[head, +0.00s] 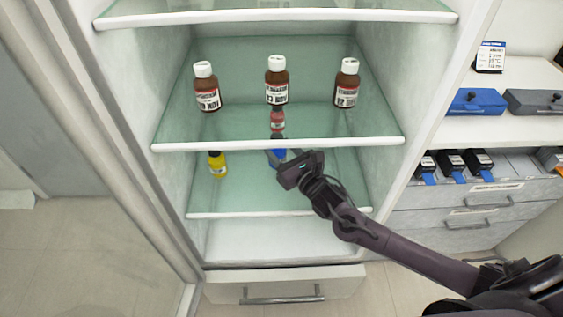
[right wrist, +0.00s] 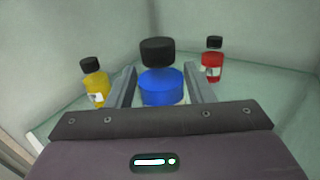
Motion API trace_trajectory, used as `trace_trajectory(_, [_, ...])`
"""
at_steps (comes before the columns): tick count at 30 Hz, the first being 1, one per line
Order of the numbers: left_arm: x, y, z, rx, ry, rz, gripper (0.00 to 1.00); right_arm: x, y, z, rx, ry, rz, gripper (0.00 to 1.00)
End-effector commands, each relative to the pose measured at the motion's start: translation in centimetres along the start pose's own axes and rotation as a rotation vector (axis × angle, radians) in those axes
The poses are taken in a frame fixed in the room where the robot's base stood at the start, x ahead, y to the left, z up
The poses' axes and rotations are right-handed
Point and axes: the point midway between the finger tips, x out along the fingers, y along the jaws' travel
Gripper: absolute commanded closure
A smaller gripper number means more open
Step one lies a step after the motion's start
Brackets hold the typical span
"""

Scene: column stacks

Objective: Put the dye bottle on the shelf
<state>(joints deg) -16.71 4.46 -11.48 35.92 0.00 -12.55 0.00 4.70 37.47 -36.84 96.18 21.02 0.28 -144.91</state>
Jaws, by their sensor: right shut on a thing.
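The dye bottle in my right gripper is blue with a black cap (right wrist: 158,52). Its blue body (right wrist: 162,88) stands between the two fingers, and part of it shows in the head view (head: 275,158). My right gripper (head: 284,162) is shut on it, inside the cabinet over the lower glass shelf (head: 235,196). The gripper also shows in the right wrist view (right wrist: 160,94). The bottle's base is hidden, so I cannot tell whether it touches the shelf. A yellow dye bottle (head: 217,165) and a red one (head: 278,121) stand on that shelf. My left gripper is not in view.
The glass shelf above (head: 230,128) holds three brown bottles with white caps, including a middle one (head: 276,82). Its white front edge (head: 280,144) is close above my gripper. Cabinet walls close in both sides. Drawers (head: 470,200) stand at the right.

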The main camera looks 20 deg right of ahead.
Motion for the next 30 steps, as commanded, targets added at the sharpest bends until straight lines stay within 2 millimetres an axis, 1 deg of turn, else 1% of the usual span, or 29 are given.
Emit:
trace_trajectory(1, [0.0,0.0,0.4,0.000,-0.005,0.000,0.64,0.0,0.1,-0.7,0.002,0.000,0.000,0.84])
trace_trajectory(5, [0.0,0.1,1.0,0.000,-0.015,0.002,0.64,0.0,0.0,-1.6,0.001,-0.002,0.000,0.84])
trace_trajectory(7, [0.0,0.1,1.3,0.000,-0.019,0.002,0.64,0.0,0.1,-2.3,0.002,-0.001,-0.001,0.84])
trace_trajectory(12, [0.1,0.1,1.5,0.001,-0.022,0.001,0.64,-0.1,0.1,-4.9,0.001,-0.001,-0.001,0.84])
trace_trajectory(16, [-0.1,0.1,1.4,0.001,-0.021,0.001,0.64,0.3,-0.2,-5.3,0.001,-0.004,-0.002,0.84])
trace_trajectory(23, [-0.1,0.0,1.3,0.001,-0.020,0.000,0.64,0.3,-0.2,-5.4,0.000,-0.003,0.000,0.84])
trace_trajectory(26, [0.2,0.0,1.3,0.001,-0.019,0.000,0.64,0.3,-0.1,-5.8,-0.001,-0.003,0.000,0.84])
trace_trajectory(27, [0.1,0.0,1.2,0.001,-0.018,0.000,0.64,0.2,-0.1,-5.8,-0.001,-0.001,0.000,0.49])
trace_trajectory(30, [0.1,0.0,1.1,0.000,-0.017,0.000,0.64,0.2,-0.1,-5.7,-0.001,-0.001,0.000,0.35])
